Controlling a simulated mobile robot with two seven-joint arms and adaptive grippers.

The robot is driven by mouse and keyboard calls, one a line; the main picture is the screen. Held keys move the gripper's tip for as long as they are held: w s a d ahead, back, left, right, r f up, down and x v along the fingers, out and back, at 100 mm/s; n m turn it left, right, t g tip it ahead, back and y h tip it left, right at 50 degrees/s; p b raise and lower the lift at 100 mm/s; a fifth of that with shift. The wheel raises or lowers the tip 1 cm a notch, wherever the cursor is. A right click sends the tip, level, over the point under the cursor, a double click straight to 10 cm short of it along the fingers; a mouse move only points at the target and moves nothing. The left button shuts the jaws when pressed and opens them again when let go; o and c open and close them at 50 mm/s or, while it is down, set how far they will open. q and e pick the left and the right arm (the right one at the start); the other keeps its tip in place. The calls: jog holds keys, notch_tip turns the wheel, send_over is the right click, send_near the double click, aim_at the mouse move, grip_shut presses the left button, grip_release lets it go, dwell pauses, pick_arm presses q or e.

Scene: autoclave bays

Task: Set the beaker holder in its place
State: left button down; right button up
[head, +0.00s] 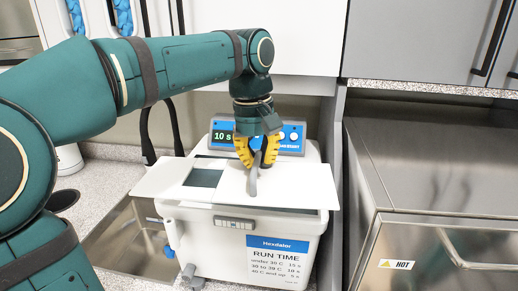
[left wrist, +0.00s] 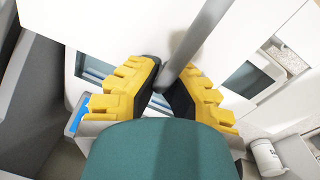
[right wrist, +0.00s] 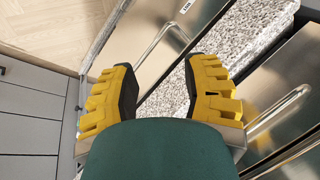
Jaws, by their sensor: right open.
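The beaker holder (head: 290,182) is a flat white plate with square openings and an upright grey handle. It lies over the top of a white bath marked Hexdalor (head: 190,225), turned and overhanging its left side. I cannot tell whether it touches the rim. My left gripper (head: 256,166) points down with its yellow fingers closed around the handle. In the left wrist view the handle (left wrist: 202,38) runs between the fingertips (left wrist: 170,82), and openings show on both sides. My right gripper (right wrist: 160,95) is open and empty, away from the bath.
A control panel reading 10 s (head: 224,135) stands behind the plate. A steel sink (head: 125,240) lies left of the bath. A steel unit labelled HOT (head: 440,235) stands close on the right. Grey cabinets (head: 420,40) hang above.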

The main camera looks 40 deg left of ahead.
pick_arm(q)
jog(key=shift+w+a+f, duration=0.1)
jog(key=shift+w+a, duration=0.25)
jog(key=shift+w, duration=0.35)
jog(key=w+a+f+p, duration=0.1)
jog(key=w+a+p, duration=0.1)
jog(key=w+a, duration=0.2)
jog(key=shift+w+f, duration=0.35)
jog(key=shift+w, duration=1.25)
jog(key=shift+a+r+p, duration=0.1)
jog(key=shift+p, duration=0.6)
notch_tip(320, 180, down, 4)
jog(key=shift+r+b, duration=0.1)
jog(key=shift+b, duration=1.05)
